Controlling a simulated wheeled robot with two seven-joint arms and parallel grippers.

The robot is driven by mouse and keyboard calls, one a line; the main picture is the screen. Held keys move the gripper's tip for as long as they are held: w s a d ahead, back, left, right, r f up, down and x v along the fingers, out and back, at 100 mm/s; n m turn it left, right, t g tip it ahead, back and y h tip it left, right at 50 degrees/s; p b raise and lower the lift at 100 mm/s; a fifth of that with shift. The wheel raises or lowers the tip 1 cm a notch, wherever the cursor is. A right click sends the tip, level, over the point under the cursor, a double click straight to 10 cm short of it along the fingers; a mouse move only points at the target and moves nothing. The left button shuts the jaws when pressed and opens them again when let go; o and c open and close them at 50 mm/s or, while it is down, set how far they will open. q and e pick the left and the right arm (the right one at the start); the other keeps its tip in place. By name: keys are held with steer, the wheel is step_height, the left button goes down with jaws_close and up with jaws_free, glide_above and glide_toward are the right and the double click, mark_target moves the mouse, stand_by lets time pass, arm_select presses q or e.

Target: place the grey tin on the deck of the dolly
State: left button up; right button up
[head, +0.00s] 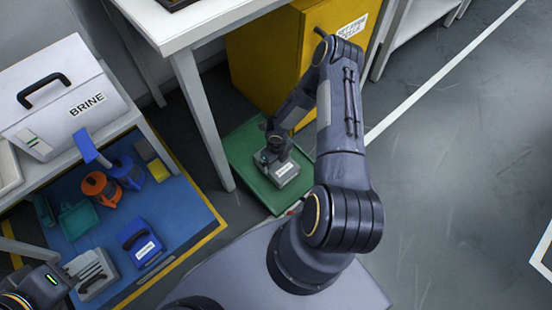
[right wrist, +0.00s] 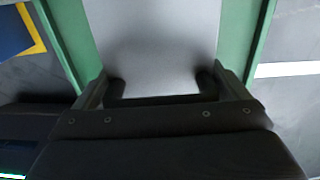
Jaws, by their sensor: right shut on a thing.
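The grey tin (head: 287,175) is a small boxy container with a white label, over the green deck of the dolly (head: 262,191). My right gripper (head: 277,156) reaches down from above and is shut on the tin. In the right wrist view, the tin's grey surface (right wrist: 155,40) fills the space between the fingers of the right gripper (right wrist: 160,85), with green deck (right wrist: 62,40) on both sides. I cannot tell whether the tin touches the deck. My left gripper (head: 48,286) is at the lower left corner, mostly cut off; its fingers are not clear.
A yellow cabinet (head: 262,62) stands just behind the dolly, and a white table leg (head: 203,120) is close on its left. A blue mat (head: 185,205) with tools and a blue box (head: 139,243) lies left. A white BRINE case (head: 65,95) sits on a shelf. Floor on the right is clear.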

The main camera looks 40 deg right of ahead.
steer(key=shift+w, duration=0.1)
steer(key=o, duration=1.5)
